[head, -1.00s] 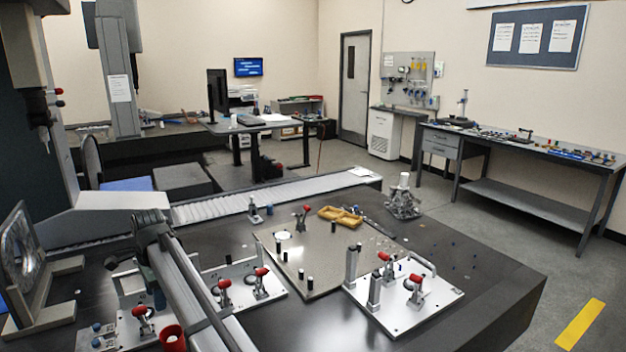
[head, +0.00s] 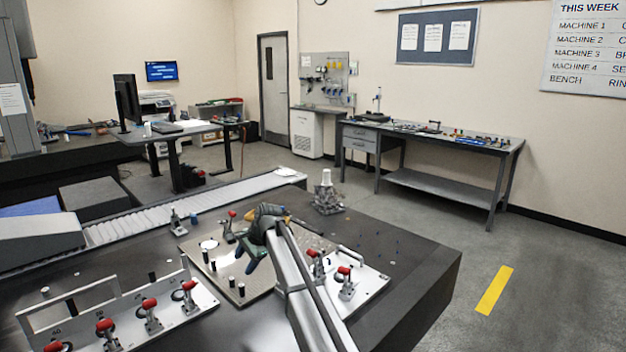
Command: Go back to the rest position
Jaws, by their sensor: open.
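My arm reaches up from the bottom edge of the head view. The gripper is open. I see nothing held in it, though the fingers are small and partly hidden by the wrist. I cannot tell whether the fingers touch anything below. No mark of a rest position shows.
A white fixture plate with red-knobbed clamps (head: 180,312) lies at left. Another white fixture plate (head: 372,283) lies right of my arm, partly hidden by it. A grey stand (head: 328,198) is behind. The table's right end is mostly clear.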

